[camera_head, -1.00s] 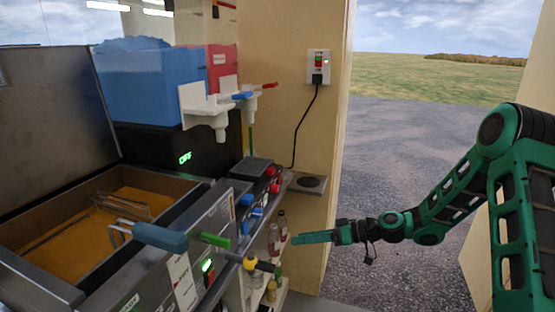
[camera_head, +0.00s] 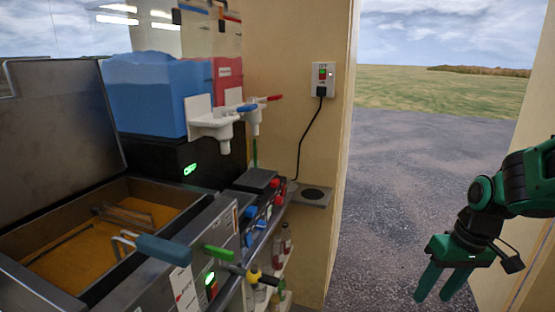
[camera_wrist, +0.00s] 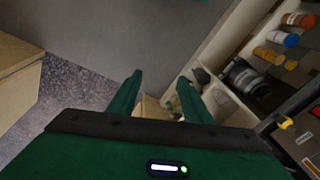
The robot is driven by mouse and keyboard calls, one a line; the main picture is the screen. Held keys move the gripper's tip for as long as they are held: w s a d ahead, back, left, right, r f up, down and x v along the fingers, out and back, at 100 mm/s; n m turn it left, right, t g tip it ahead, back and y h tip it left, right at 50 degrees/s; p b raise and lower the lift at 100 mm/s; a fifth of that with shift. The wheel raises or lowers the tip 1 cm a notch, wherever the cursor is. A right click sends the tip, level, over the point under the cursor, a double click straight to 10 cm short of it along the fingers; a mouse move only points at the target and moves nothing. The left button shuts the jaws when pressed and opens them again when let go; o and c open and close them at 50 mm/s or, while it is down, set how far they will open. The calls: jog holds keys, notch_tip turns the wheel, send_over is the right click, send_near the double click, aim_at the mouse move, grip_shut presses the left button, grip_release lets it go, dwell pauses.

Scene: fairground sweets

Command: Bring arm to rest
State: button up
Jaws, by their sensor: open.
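My green gripper (camera_head: 441,283) hangs at the lower right of the head view, fingers pointing down. Its two fingers are apart with nothing between them. In the wrist view the gripper (camera_wrist: 160,98) shows both fingers spread, with grey floor and a shelf edge beyond them. My arm is bent in at the right edge of the head view, clear of the counter, in front of the open doorway.
A fryer (camera_head: 150,200) with a blue-handled basket (camera_head: 163,249) stands at the left. Blue (camera_head: 160,95) and red (camera_head: 228,82) slush tanks with taps stand behind it. Shelves with bottles (camera_head: 286,240) sit below. The doorway floor is open.

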jog(key=s+d+r+m, duration=0.2)
jog(key=s+m, duration=0.1)
jog(key=s, duration=0.5)
jog(key=s+d+r+m+g+h, duration=0.1)
jog(key=s+d+r+m, duration=0.1)
jog(key=s, duration=0.7)
jog(key=shift+d+r+m, duration=0.4)
jog(key=shift+d+m, duration=0.45)
jog(key=shift+m, duration=0.25)
jog(key=shift+w, duration=0.2)
jog(key=shift+w+f+h, duration=0.25)
jog(key=shift+w+h, duration=0.05)
jog(key=shift+w, duration=0.2)
